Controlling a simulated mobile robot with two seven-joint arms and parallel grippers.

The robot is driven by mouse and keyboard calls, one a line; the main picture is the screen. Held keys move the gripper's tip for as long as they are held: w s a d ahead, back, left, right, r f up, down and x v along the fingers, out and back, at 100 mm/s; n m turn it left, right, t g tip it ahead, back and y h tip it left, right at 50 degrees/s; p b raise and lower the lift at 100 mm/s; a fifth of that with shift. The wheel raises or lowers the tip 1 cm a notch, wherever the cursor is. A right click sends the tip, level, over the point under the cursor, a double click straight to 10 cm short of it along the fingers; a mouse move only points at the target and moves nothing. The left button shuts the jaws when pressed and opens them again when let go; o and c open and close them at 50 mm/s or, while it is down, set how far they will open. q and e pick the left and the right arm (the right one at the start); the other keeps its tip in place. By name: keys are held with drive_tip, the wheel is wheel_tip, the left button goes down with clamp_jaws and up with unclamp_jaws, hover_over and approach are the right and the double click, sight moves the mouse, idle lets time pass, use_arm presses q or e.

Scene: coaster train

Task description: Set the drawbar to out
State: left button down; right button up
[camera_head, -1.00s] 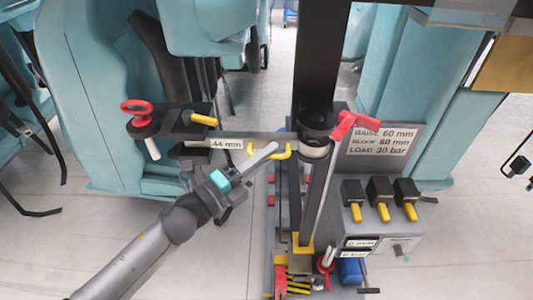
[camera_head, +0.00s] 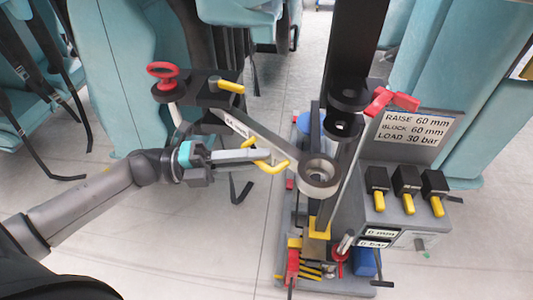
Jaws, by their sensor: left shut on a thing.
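The drawbar (camera_head: 265,143) is a grey arm with a white label and an open ring (camera_head: 319,177) at its end. It runs from the dark bracket at the upper left down to the right. Its ring stands clear of the black post's round sockets, in front of them. A yellow handle (camera_head: 275,167) sticks out from the bar's near side. My left gripper (camera_head: 264,157) comes in from the left and is shut on this handle. The fingers hide part of the handle and of the bar. My right gripper is not in view.
A red handwheel (camera_head: 165,69) and a yellow lever (camera_head: 230,86) sit on the bracket. A control box (camera_head: 405,215) with several yellow-tipped switches stands right. Teal seats (camera_head: 120,70) stand behind.

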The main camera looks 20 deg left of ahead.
use_arm(q)
drive_tip(key=shift+s+a+m+g, duration=0.3)
drive_tip(key=shift+s+m+g, duration=0.05)
drive_tip(key=shift+m+g, duration=0.05)
drive_tip(key=c, duration=0.9)
unclamp_jaws()
drive_tip(key=v, duration=1.5)
drive_tip(key=shift+w+a+f+b, duration=0.1)
drive_tip(key=shift+a+f+b, duration=0.1)
drive_tip(key=shift+b, duration=0.15)
drive_tip(key=shift+d, duration=0.1)
